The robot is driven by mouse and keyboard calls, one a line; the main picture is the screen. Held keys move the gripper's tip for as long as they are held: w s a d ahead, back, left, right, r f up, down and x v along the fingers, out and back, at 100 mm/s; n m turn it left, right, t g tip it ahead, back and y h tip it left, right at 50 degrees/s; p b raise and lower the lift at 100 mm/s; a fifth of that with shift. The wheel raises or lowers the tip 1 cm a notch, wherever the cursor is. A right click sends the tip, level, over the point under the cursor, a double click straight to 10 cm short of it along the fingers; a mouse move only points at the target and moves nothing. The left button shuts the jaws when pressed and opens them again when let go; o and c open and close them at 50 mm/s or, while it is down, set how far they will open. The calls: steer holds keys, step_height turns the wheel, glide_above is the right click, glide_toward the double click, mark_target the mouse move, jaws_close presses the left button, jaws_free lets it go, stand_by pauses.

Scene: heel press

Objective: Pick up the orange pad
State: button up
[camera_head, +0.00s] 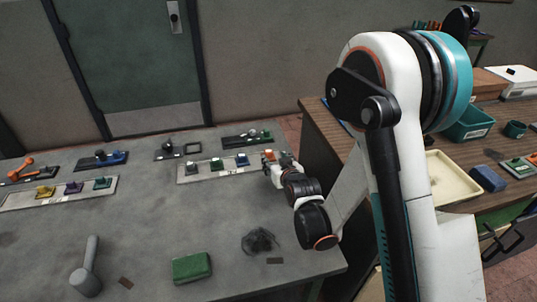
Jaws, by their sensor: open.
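A small orange pad (269,155) shows at the right end of a long pale strip (197,178) on the grey table, beside several other coloured pads. My gripper (276,163) is at that right end, close against the orange pad in this view. The jaws are open, but they are small here and partly hidden by the wrist. I cannot tell whether they are around the pad or touching it.
Green (217,163) and blue (242,160) pads sit on the same strip, left of my gripper. A black base (232,142) with parts lies just behind. A green block (191,267), a grey mallet (86,277) and a dark crumpled thing (260,242) lie in front.

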steer(key=b, duration=0.1)
glide_toward(268, 151)
steer(key=x, duration=0.3)
steer(key=shift+a, duration=0.25)
steer(key=x, duration=0.1)
steer(key=b+x, duration=0.1)
steer(key=x, duration=0.1)
steer(key=b+x, duration=0.1)
steer(key=x, duration=0.1)
steer(key=shift+w+d, duration=0.15)
steer(key=shift+d, duration=0.2)
steer(key=shift+w+a+f+b, duration=0.15)
steer(key=shift+w+a+b, duration=0.05)
steer(key=shift+w+b, duration=0.25)
jaws_close()
